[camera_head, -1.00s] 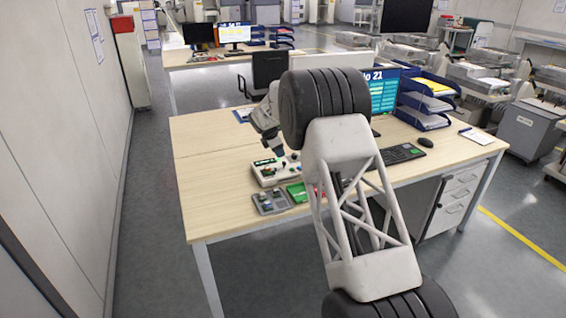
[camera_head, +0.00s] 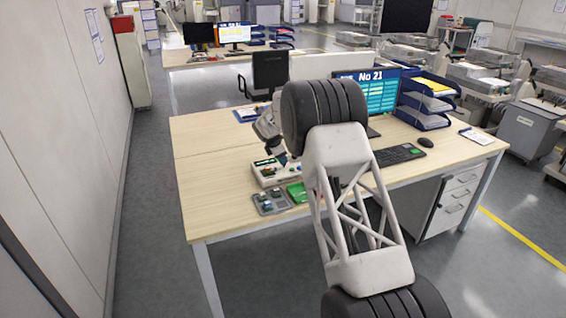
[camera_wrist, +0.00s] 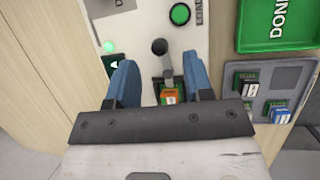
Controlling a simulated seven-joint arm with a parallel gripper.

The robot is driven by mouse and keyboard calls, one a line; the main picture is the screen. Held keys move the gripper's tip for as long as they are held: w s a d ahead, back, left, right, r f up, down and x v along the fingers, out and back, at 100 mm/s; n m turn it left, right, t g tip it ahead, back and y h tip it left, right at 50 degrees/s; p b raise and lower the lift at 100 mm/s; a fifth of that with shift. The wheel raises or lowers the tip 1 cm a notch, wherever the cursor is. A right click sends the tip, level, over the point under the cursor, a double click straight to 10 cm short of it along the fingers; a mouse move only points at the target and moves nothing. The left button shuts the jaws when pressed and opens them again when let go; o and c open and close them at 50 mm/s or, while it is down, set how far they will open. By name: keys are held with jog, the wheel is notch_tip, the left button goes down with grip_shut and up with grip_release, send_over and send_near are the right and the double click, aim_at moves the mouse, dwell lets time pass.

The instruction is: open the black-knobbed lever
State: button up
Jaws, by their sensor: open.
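The lever with its black knob (camera_wrist: 159,47) stands on the pale panel in the wrist view, its grey arm running down to a socket. An orange-topped part (camera_wrist: 170,97) sits in that socket below the lever arm. My gripper (camera_wrist: 158,62) is open, with one blue finger left of the lever and one right of it. The knob shows between and slightly beyond the fingertips, and I cannot tell whether either finger touches the lever. In the head view, the pale test box (camera_head: 268,178) is on the desk under my gripper, and the lever cannot be made out there.
A green button (camera_wrist: 180,13) and a lit green lamp (camera_wrist: 108,46) are on the panel. A green DONE tray (camera_wrist: 280,25) and a grey tray (camera_wrist: 297,72) with small parts lie to the right. The desk (camera_head: 215,190) is clear to the left; a keyboard (camera_head: 398,155) lies right.

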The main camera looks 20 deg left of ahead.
jog(key=shift+x, duration=1.7)
grip_shut()
